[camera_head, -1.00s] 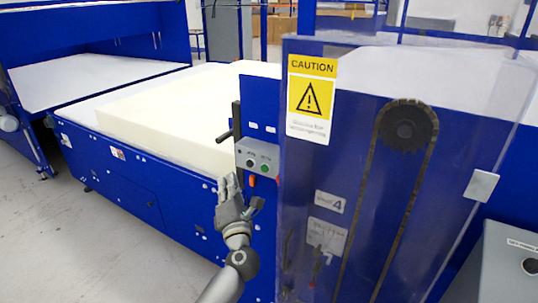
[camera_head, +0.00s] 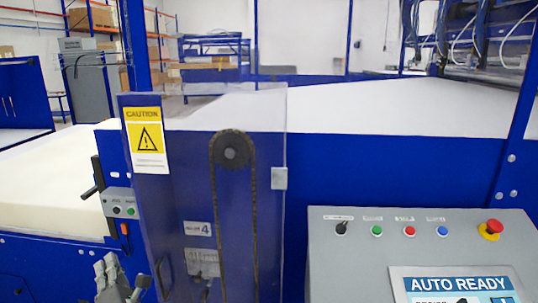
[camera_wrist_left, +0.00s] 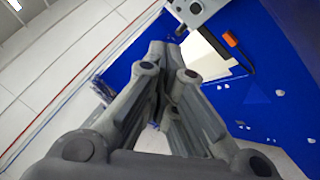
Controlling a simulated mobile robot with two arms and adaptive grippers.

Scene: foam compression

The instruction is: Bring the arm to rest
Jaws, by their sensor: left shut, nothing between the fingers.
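My left gripper (camera_head: 110,275) shows at the lower left of the head view, in front of the blue machine side and below a small grey button box (camera_head: 120,203). Its grey fingers are shut with nothing between them. In the left wrist view the gripper (camera_wrist_left: 160,52) points toward the blue machine, apart from the button box (camera_wrist_left: 195,10) at the top. My right gripper is in neither view.
A cream foam block (camera_head: 55,185) lies on the machine at left. A clear guard with a caution sign (camera_head: 146,140) covers a chain drive. A grey control panel (camera_head: 420,250) with buttons, a red emergency stop (camera_head: 493,227) and an "AUTO READY" screen (camera_head: 460,285) stands at lower right.

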